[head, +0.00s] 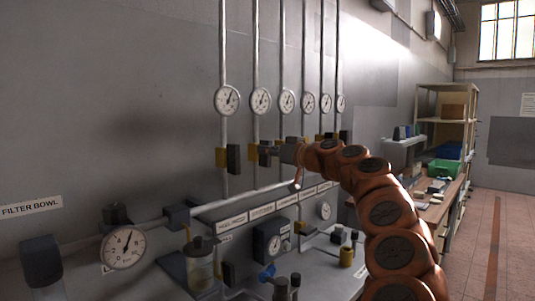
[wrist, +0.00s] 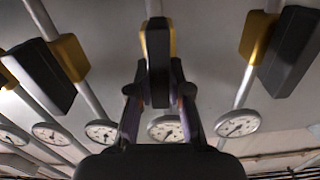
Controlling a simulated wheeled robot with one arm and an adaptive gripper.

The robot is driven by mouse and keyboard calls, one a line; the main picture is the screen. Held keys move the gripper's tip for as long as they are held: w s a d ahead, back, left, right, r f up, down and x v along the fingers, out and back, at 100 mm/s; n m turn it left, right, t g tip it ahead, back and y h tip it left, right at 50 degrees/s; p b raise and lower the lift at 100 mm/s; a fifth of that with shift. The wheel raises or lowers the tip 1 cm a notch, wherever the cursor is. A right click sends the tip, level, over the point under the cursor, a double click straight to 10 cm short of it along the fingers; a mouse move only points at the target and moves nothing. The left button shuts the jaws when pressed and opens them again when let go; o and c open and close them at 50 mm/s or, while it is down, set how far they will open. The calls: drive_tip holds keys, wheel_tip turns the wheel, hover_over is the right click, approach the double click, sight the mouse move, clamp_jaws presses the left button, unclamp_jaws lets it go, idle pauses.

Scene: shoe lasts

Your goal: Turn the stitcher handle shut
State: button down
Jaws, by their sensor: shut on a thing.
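My gripper (head: 276,151) reaches the row of pipe valves on the wall. In the wrist view, my gripper (wrist: 158,92) has a finger on each side of a black valve handle (wrist: 157,60) and is shut on it. A yellow valve body (wrist: 172,38) shows behind this handle. The held handle is on the second pipe from the left in the head view and looks roughly in line with its pipe. The name plates below are too small to read surely, so I cannot confirm which one says stitcher.
A similar black handle (head: 233,158) is on the leftmost pipe; it also shows at right in the wrist view (wrist: 291,52). Another handle (wrist: 40,76) is at left there. Round gauges (head: 227,100) line the pipes. A horizontal pipe (head: 245,192) and filter bowl (head: 200,265) are below.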

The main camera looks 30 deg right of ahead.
drive_tip(key=shift+d+f+m+b, duration=0.1)
drive_tip(key=shift+m+b, duration=0.5)
drive_tip(key=shift+m, duration=1.4)
drive_tip(key=m+p, duration=0.2)
drive_tip(key=m, duration=0.3)
drive_tip(key=shift+w+d+p, duration=0.1)
drive_tip(key=shift+d+p, duration=0.2)
drive_tip(key=shift+p, duration=0.1)
drive_tip(key=shift+d+f+m+p, duration=0.15)
drive_tip(key=shift+m+p, duration=0.6)
drive_tip(key=shift+m, duration=0.55)
drive_tip(key=shift+a+f+m+p, duration=0.1)
drive_tip(key=shift+f+m+p, duration=0.1)
drive_tip(key=shift+m+p, duration=0.85)
drive_tip(key=shift+d+f+m+p, duration=0.15)
drive_tip(key=shift+m+p, duration=0.3)
drive_tip(key=shift+m, duration=1.1)
drive_tip(key=shift+a, duration=0.1)
drive_tip(key=c, duration=1.1)
unclamp_jaws()
